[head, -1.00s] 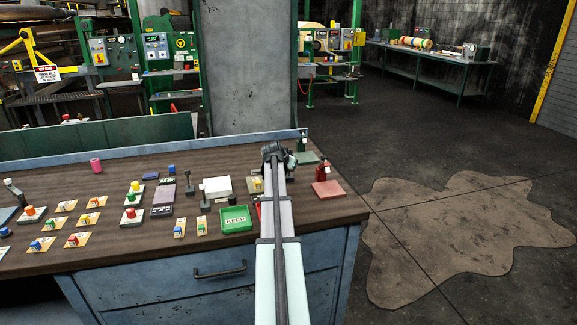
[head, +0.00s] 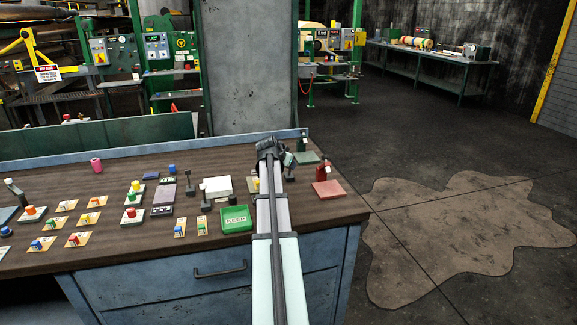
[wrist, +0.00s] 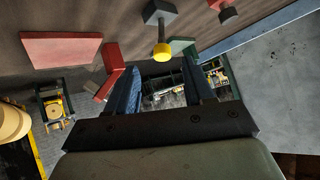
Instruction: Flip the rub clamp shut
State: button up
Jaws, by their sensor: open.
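My gripper (head: 268,148) is over the right end of the workbench, at the far edge; its fingers (wrist: 170,75) are open and empty in the wrist view. Close by stand two clamp-like fixtures. One has a red plate (head: 328,189) and a red upright (head: 322,172); in the wrist view its red plate (wrist: 62,50) and red upright (wrist: 112,62) are left of my fingers. No label tells which is the rub clamp.
A green KEEP tray (head: 236,219), a white box (head: 217,187) and dark levers (head: 190,190) stand left of my arm. Several buttons and cards fill the bench's left side. A raised blue rail (head: 235,143) runs along the bench's back edge. Open floor (head: 420,150) lies right.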

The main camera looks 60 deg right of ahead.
jog(key=v, duration=0.8)
jog(key=shift+a, duration=0.15)
jog(key=shift+a, duration=0.1)
